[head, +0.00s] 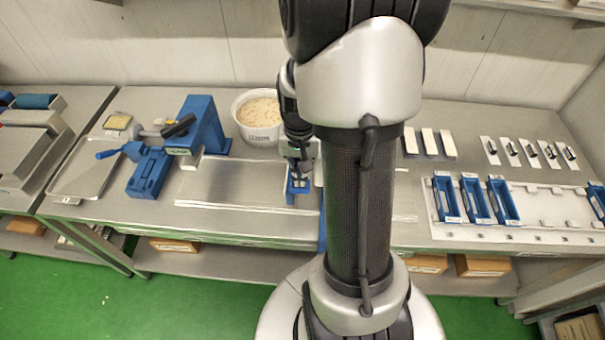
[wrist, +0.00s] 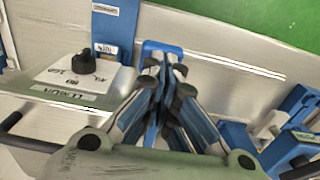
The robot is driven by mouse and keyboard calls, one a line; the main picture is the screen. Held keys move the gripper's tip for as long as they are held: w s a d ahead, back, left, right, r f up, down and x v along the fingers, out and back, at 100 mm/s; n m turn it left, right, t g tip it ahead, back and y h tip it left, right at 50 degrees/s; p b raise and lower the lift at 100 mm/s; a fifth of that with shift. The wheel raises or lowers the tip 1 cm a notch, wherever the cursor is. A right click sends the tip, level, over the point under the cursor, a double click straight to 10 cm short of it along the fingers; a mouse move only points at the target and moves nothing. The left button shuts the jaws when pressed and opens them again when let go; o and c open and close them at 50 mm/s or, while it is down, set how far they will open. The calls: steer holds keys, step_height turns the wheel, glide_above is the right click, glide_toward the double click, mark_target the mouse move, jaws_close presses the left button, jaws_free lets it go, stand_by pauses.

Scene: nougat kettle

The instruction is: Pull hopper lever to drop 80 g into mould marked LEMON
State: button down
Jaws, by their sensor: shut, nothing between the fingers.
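My gripper (head: 298,172) points down over the middle of the steel table in the head view. In the wrist view its fingers (wrist: 163,88) are shut with nothing between them. A blue U-shaped piece (wrist: 162,47) shows just beyond the fingertips; I cannot tell if they touch, or if it is the lever. My arm hides this housing in the head view.
A pot of nougat (head: 259,117) stands behind my gripper. A blue hand-cranked device (head: 200,130) is to the left, beside a metal tray (head: 92,172). Blue moulds (head: 474,199) sit on a white rack (head: 540,232) at right. A flat steel plate (head: 225,182) lies clear.

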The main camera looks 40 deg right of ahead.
stand_by(0.4)
steer(key=shift+f+b, duration=2.45)
steer(key=shift+f, duration=0.9)
steer(key=shift+r, duration=0.1)
step_height(320, 180, up, 10)
steer(key=p, duration=0.7)
steer(key=shift+p, duration=0.3)
